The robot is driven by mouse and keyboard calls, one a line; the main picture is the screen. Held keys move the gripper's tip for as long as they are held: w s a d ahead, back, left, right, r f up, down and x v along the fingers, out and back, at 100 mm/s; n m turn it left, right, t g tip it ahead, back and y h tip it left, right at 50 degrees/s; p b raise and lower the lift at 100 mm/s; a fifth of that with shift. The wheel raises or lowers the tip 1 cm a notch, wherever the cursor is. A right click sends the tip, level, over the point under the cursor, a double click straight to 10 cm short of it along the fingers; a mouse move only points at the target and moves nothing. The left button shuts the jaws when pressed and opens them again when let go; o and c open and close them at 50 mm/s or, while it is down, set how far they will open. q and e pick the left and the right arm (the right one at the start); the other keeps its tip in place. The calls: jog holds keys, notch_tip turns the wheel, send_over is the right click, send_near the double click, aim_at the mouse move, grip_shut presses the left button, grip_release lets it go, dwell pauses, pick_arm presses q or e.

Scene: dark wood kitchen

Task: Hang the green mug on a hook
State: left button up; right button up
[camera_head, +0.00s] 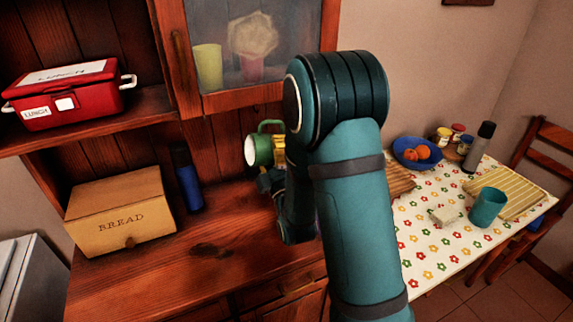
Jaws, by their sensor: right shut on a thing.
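The green mug (263,151) is under the glass-door cabinet, above the wooden counter, with its pale round opening facing left and its handle on top. My right gripper (266,175) is shut on it from the lower right. My teal right arm hides most of the gripper and the area to the right of the mug. A small yellow thing (283,157) shows just behind the mug. I cannot make out any hook; that part under the cabinet is small and partly covered. My left gripper is not in view.
A bread box (118,220) and a blue bottle (188,185) stand on the counter to the left. The glass-door cabinet (262,97) hangs low above the mug. A flowered table (425,262) with a teal cup (487,207) is right. The counter's front middle is clear.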

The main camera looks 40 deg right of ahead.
jog(key=shift+w+a+r, duration=0.15)
jog(key=shift+w+a, duration=0.05)
jog(key=w+d+f, duration=0.1)
jog(key=w+d, duration=0.1)
jog(key=w, duration=0.8)
jog(key=shift+w+d+b, duration=0.2)
jog(key=shift+d+b, duration=0.05)
jog(key=shift+b, duration=0.1)
dwell(0.9)
jog(key=shift+f, duration=0.1)
dwell(0.5)
jog(key=o, duration=1.1)
jog(key=shift+o, duration=0.2)
